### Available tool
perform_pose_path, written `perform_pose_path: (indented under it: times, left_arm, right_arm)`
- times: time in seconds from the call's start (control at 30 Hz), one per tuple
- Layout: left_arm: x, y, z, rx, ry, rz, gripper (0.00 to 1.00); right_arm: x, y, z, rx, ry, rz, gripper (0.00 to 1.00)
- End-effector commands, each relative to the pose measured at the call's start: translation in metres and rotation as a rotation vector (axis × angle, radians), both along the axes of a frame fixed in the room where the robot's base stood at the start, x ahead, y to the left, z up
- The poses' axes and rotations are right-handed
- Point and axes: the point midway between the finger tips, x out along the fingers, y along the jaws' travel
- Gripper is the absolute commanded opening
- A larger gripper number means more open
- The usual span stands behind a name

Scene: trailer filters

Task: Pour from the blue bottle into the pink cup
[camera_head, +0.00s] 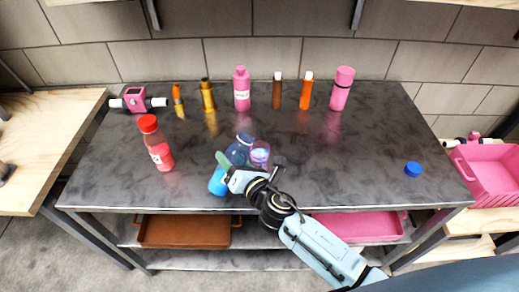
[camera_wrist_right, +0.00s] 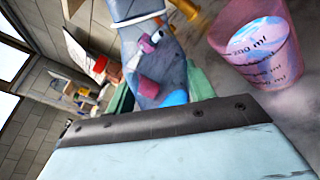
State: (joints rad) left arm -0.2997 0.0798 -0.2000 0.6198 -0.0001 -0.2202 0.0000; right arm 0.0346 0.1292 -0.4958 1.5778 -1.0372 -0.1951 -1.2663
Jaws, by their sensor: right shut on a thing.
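The blue bottle (camera_head: 239,149) is in my right gripper (camera_head: 250,168) above the front middle of the table. In the right wrist view part of the bottle (camera_wrist_right: 140,35) shows at the top, blurred. The pink cup (camera_head: 260,154) is upright just right of the bottle, partly behind the gripper. In the right wrist view the cup (camera_wrist_right: 262,62) has measuring marks and a light blue patch inside; I cannot tell if that is liquid. My left gripper is not in view.
A blue cap (camera_head: 413,169) lies at the table's right. A red bottle (camera_head: 157,145) stands at left. Along the back stand several bottles, including a pink one (camera_head: 242,90) and a pink flask (camera_head: 342,88). A pink crate (camera_head: 490,172) is at far right. The table's right middle is clear.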

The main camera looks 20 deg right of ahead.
Motion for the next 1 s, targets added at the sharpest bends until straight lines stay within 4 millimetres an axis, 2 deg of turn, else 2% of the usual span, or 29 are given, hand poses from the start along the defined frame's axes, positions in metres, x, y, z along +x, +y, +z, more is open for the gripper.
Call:
perform_pose_path:
  times: [0.13, 0.4, 0.63, 0.77, 1.0]
  left_arm:
    - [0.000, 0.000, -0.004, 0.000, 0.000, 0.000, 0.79]
    - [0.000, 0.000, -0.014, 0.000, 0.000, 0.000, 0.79]
    - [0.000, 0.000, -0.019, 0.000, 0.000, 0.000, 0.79]
    - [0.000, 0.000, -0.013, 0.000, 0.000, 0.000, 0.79]
    - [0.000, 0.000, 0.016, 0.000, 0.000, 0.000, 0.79]
  right_arm:
    - [-0.003, 0.005, 0.006, -0.186, -0.088, 0.002, 0.22]
    - [-0.006, 0.012, 0.007, -0.489, -0.225, -0.001, 0.22]
    - [-0.006, 0.014, 0.005, -0.622, -0.286, -0.003, 0.22]
    - [-0.007, 0.014, 0.012, -0.641, -0.296, -0.004, 0.22]
    - [-0.007, 0.014, 0.041, -0.640, -0.295, -0.003, 0.22]
